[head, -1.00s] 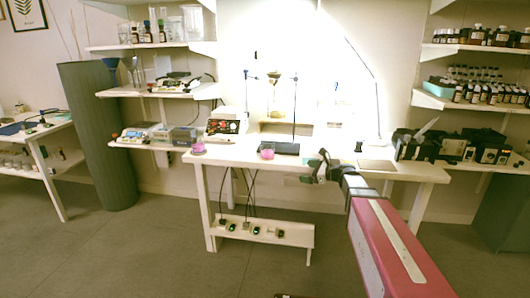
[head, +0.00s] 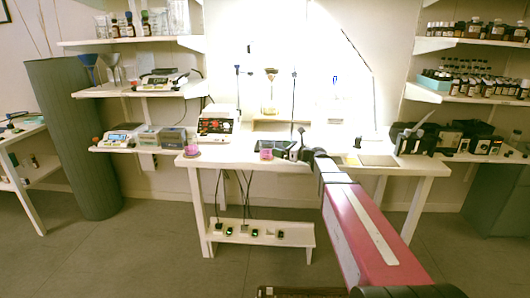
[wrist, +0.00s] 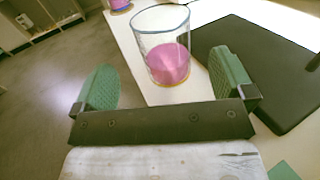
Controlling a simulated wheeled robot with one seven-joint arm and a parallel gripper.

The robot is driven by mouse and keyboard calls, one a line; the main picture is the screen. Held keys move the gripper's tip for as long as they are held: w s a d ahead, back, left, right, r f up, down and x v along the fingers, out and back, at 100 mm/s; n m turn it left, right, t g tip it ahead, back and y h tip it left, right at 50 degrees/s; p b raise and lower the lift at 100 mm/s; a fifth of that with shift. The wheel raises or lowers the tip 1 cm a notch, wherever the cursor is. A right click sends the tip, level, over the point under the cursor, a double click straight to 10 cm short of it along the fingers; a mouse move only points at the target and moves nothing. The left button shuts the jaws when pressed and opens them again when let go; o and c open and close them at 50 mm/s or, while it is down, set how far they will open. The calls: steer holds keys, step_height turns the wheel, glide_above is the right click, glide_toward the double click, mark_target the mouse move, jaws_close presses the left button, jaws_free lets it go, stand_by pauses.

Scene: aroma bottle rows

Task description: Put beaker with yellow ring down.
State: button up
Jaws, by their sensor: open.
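A clear glass beaker (wrist: 168,62) with pink liquid, a bluish rim and a thin yellow line round its base stands upright on the white table's front edge area. It also shows in the head view (head: 266,154). My gripper (wrist: 161,66) is open, its green pads to either side of the beaker's lower part in the picture. Clear space shows between the beaker and both pads. In the head view my gripper (head: 301,150) is just right of the beaker. A second beaker with pink liquid (head: 192,150) stands at the table's left end, cut off in the wrist view (wrist: 119,4).
A black flat plate (wrist: 262,72) lies close to the right of the beaker. A stirrer-like device with a red front (head: 216,126) stands behind the left beaker. Stands with glassware (head: 271,92) rise at the back. Black instruments (head: 415,142) stand at the right.

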mark_target(267, 144)
steer(key=x, duration=0.8)
steer(key=shift+w, duration=0.2)
steer(key=c, duration=1.2)
steer(key=shift+r, duration=0.15)
